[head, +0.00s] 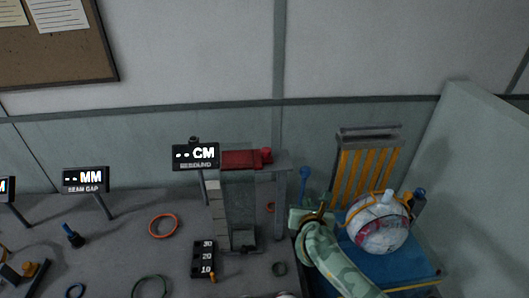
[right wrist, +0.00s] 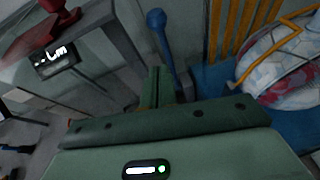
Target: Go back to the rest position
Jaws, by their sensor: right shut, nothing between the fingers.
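My right gripper (head: 310,217), pale green, is in the head view between the press stand (head: 279,200) and the blue platform (head: 345,258). Its arm comes up from the bottom right. In the right wrist view its dark green fingers (right wrist: 157,88) are together with nothing between them. A blue round-topped lever (head: 304,178) stands just behind it; the lever also shows in the right wrist view (right wrist: 160,38). My left gripper is not in the head view.
A white patterned ball (head: 380,228) with orange bands sits on the blue platform, before a yellow-slatted backrest (head: 366,165). A CM display (head: 195,157) stands left of the press. Several rings, including an orange ring (head: 163,225), and a number block (head: 203,259) lie on the grey table.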

